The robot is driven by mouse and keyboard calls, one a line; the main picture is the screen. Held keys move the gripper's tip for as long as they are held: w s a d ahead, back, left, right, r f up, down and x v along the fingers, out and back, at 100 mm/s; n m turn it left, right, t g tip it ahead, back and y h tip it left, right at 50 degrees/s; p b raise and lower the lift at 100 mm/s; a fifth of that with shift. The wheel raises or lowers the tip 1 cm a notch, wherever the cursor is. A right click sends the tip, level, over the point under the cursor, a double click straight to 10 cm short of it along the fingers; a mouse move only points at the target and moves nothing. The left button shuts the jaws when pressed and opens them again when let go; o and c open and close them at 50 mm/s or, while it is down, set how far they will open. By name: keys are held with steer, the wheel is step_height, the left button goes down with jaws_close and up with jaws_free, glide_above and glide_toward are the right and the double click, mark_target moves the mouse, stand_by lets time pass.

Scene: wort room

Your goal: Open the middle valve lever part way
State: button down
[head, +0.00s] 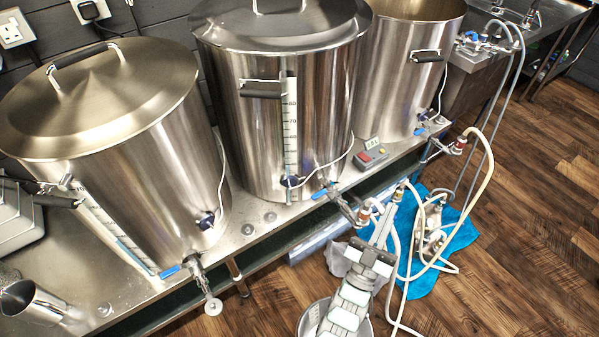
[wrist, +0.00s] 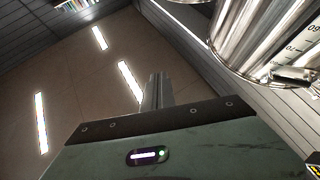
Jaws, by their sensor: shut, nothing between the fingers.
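The middle kettle (head: 262,130) is a tall steel pot with a lid and a scale on its front. Its valve (head: 340,200) sticks out low at the front right, with a blue lever (head: 320,194) beside the pot wall. My gripper (head: 383,228) is in front of and to the right of this valve, pointing up in the picture, apart from the lever. In the wrist view my gripper's fingers (wrist: 156,92) are together and empty. That view looks up at the ceiling, with part of a steel kettle (wrist: 262,40) at the upper right; no lever is visible there.
Left and right kettles (head: 120,150) (head: 405,90) have their own blue levers (head: 170,271) (head: 421,131). Pale hoses (head: 478,185) and a pump (head: 430,225) on a blue cloth (head: 462,236) lie close right of my gripper. A small controller (head: 370,153) sits on the bench.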

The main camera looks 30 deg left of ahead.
steer(key=w+a+f+n+g+y+p, duration=0.1)
steer(key=w+a+f+n+g, duration=0.1)
steer(key=w+a+f+g, duration=0.35)
steer(key=w+a+f+n+g+y, duration=0.1)
steer(key=w+a+f+g+y, duration=0.1)
steer(key=w, duration=0.7)
steer(key=w+a+f+n+g+y+p, duration=0.1)
steer(key=w+a+f+n+g, duration=0.2)
steer(key=w, duration=0.4)
steer(key=r+n+g+p, duration=0.15)
steer(key=n+g, duration=0.45)
steer(key=g, duration=0.7)
glide_above(325, 192)
steer(key=s, duration=0.3)
steer(key=shift+y, duration=0.4)
steer(key=x, duration=0.2)
steer(key=b+x, duration=0.1)
steer(key=x, duration=0.2)
steer(key=b+x, duration=0.1)
steer(key=x, duration=0.1)
steer(key=shift+s+a+f, duration=0.2)
steer(key=shift+a, duration=0.15)
steer(key=b+x, duration=0.2)
steer(key=b, duration=0.1)
steer(key=shift+a+f, duration=0.1)
steer(key=shift+f, duration=0.1)
